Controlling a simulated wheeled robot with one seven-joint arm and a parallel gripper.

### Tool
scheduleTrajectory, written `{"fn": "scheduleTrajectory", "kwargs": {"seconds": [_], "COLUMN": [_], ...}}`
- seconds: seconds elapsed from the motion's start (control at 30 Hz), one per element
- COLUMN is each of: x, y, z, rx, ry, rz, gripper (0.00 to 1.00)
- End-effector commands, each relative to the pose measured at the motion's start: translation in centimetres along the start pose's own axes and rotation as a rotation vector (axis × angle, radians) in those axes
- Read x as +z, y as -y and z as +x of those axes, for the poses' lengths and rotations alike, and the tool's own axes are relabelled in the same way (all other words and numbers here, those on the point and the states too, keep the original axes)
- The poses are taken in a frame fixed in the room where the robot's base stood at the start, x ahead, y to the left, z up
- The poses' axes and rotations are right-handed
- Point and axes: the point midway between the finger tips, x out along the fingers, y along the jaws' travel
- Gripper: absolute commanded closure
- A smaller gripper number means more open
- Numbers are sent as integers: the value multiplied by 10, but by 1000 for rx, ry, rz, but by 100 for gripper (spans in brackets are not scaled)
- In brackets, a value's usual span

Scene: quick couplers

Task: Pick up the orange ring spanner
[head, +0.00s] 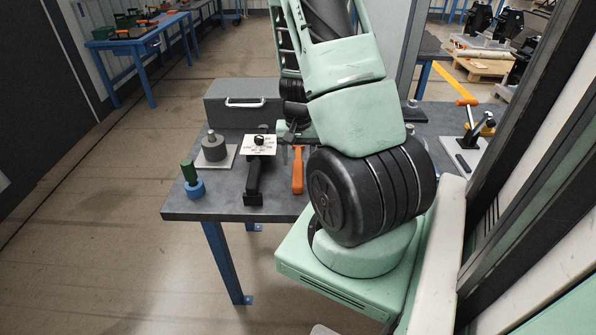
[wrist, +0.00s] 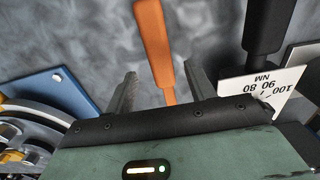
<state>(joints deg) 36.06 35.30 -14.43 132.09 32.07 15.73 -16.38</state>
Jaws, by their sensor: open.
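The orange ring spanner (head: 298,172) lies on the grey table, its orange handle pointing toward the front edge in the head view. In the wrist view its orange handle (wrist: 153,38) narrows to a thinner shank that runs between my fingers and under the gripper body. My gripper (wrist: 160,78) is open, with one finger on each side of the spanner, apart from it. The spanner's ring end is hidden behind the gripper in the wrist view. In the head view my arm covers much of the gripper.
A black torque tool with a white scale card (head: 260,145) lies close left of the spanner; the card also shows in the wrist view (wrist: 262,88). A blue ring with a green cylinder (head: 190,175), a grey coupler on a plate (head: 214,150) and a grey toolbox (head: 243,110) stand further left.

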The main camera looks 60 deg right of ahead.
Motion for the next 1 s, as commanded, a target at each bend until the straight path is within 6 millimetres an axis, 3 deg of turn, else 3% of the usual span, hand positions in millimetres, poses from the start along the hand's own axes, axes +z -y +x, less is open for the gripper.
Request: {"fn": "scheduleTrajectory", "kwargs": {"seconds": [0.23,0.53,0.57,0.73,1.0], "x": [1,0,0,0,0], "y": [0,1,1,1,1], "z": [34,40,40,40,39], "rx": [1,0,0,0,0], "ry": [3,1,1,1,0], "rz": [2,0,0,0,0], "gripper": [45,45,48,96,97]}}
